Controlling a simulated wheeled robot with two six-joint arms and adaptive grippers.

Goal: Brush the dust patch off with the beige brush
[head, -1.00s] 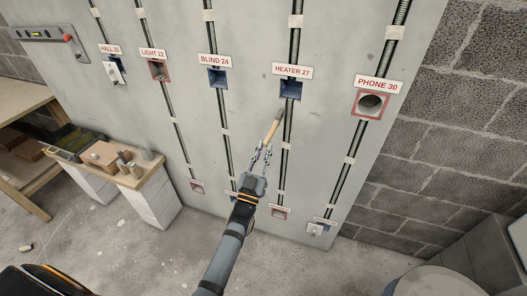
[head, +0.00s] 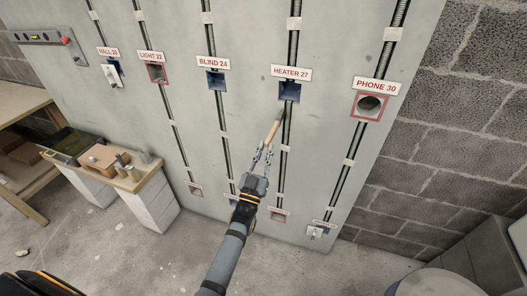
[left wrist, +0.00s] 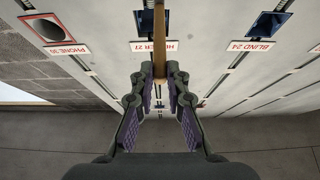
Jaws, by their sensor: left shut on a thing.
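My left gripper (head: 263,156) is shut on the beige brush (head: 271,134), whose handle points up and slightly right toward the wall panel. In the left wrist view the gripper (left wrist: 160,78) clasps the brush handle (left wrist: 159,42) between its purple pads. The brush's dark tip is just below the blue HEATER 27 box (head: 290,91); whether it touches the panel I cannot tell. No dust patch stands out clearly; only small dark smudges show on the grey panel. My right gripper is out of view.
The grey panel (head: 250,30) carries conduits, clips and labelled boxes, including BLIND 24 (head: 216,80) and PHONE 30 (head: 369,107). A small bench (head: 128,184) with blocks and cylinders stands left. Bare concrete floor lies below; a block wall (head: 455,140) is at right.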

